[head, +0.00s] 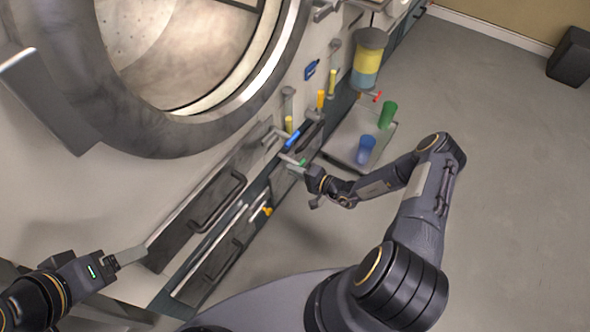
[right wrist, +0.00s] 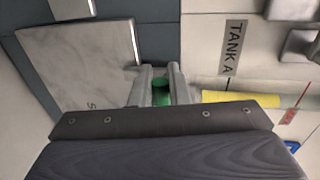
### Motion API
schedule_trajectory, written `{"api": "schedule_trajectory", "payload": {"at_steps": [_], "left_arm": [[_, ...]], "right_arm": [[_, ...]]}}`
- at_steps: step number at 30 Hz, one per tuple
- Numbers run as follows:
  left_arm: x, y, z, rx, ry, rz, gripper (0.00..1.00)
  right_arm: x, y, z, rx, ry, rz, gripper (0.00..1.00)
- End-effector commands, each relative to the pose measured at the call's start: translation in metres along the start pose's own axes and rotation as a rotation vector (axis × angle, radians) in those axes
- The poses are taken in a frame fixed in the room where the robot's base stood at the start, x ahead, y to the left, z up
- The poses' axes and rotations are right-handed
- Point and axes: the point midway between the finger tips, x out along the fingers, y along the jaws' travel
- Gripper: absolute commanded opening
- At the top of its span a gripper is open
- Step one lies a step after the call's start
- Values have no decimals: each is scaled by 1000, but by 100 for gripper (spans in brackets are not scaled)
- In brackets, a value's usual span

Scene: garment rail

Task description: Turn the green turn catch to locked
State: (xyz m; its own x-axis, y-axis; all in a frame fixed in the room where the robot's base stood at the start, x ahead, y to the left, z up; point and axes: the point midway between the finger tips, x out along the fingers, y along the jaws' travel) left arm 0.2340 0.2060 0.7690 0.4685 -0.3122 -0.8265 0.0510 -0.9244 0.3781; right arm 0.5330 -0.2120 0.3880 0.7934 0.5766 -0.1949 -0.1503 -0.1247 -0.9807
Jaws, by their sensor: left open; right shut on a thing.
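The green turn catch (head: 302,162) is small and sits on the panel front, mostly hidden by my right gripper (head: 293,166). In the right wrist view the green catch (right wrist: 161,92) shows between the two grey fingers of my right gripper (right wrist: 160,82), which are shut on it. Whether it stands at locked cannot be read; only part of a letter shows on the plate beside it. My left gripper (head: 128,257) is open and empty at the lower left, well away from the catch.
A large round porthole rim (head: 270,75) fills the upper left. Dark drawers with bar handles (head: 222,200) lie between my grippers. A blue handle (head: 292,138) and yellow levers (head: 320,98) are close by. A tray (head: 343,150) holds a green cup (head: 387,114) and a blue cup (head: 366,149). Open floor lies right.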

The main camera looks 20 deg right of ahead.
Motion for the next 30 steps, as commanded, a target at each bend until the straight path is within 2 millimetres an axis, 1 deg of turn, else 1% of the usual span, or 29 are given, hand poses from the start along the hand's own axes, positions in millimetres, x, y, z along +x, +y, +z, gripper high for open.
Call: {"api": "schedule_trajectory", "payload": {"at_steps": [10, 11, 15, 24, 26, 29, 30], "left_arm": [[0, 0, 0, 0, 0, 0, 76], [0, 0, 0, 0, 0, 0, 76], [0, 0, 0, 0, 0, 0, 76], [-1, 0, 0, 0, 0, 0, 76], [-2, 1, -1, 0, 0, 0, 76], [-6, 2, -3, 0, 0, 0, 76], [-7, 3, -4, 0, 0, 0, 76]], "right_arm": [[0, 2, 0, -3, 0, 3, 0], [0, 2, 0, -3, 0, 3, 16], [0, 1, 0, -2, 1, 2, 34], [-2, 0, 0, -2, 1, 1, 34], [-8, 0, 0, -2, 2, 1, 34], [-22, -1, -1, -1, 3, 3, 34], [-30, -1, -1, 0, 3, 4, 34]]}}
